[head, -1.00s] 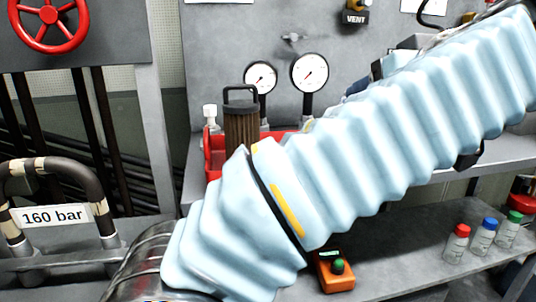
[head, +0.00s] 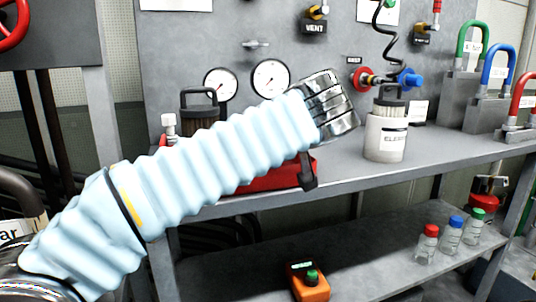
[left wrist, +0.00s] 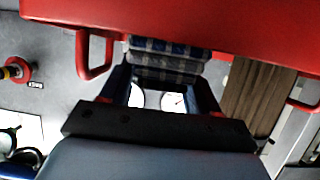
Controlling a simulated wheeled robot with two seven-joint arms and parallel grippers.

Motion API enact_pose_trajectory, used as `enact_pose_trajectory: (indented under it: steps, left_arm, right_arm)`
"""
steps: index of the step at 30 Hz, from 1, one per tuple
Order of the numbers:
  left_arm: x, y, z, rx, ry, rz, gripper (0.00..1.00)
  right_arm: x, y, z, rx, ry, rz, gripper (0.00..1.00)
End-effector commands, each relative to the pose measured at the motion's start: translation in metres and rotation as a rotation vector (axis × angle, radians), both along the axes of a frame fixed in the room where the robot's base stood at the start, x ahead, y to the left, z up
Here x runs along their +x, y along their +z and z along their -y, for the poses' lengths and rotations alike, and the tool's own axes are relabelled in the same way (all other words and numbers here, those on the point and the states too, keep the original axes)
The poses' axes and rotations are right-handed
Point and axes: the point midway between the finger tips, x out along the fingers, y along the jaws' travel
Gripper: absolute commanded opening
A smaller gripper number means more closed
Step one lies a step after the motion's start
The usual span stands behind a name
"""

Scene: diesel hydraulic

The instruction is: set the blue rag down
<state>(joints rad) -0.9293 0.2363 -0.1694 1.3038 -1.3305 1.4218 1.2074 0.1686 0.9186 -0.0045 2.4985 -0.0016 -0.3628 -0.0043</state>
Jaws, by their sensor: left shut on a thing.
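The blue rag (left wrist: 165,58), a blue and grey checked cloth, shows in the left wrist view between the fingers of my left gripper (left wrist: 165,80). The gripper is shut on it. The red tray (left wrist: 190,18) fills the top of that view, close to the rag; I cannot tell whether they touch. In the head view my pale blue sleeved left arm crosses in front of the bench and hides the rag and most of the gripper. Part of the red tray (head: 262,182) shows under the arm. My right gripper is not in view.
A labelled white canister (head: 386,135) stands on the bench right of my arm, with clear bench top around it. A brown filter (left wrist: 255,95) is by the tray. Padlock-shaped blocks (head: 490,95) stand at the right. Several capped bottles (head: 450,238) and an orange device (head: 308,283) are on the lower shelf.

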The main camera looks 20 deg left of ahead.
Motion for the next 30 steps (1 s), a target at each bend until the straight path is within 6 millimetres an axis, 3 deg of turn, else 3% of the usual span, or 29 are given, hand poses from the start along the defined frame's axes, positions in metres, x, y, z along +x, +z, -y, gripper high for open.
enact_pose_trajectory:
  steps: [3, 6, 19, 20, 24, 30]
  left_arm:
    - [0.001, -0.023, -0.002, 0.003, -0.001, -0.002, 0.31]
    - [0.001, -0.032, -0.002, 0.002, 0.0, -0.001, 0.31]
    - [0.001, -0.038, -0.002, 0.001, 0.001, -0.001, 0.31]
    - [0.001, -0.038, -0.001, 0.001, 0.001, -0.001, 0.63]
    - [0.001, -0.036, -0.001, 0.001, 0.001, -0.001, 0.84]
    - [0.001, -0.036, -0.001, 0.001, 0.001, -0.001, 0.86]
  right_arm:
    - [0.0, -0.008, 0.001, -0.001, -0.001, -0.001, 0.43]
    - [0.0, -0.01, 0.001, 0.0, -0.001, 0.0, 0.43]
    - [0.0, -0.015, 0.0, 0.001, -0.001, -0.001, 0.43]
    - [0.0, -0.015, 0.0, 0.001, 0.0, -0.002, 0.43]
    - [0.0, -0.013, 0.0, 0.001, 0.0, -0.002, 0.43]
    - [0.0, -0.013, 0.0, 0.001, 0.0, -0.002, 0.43]
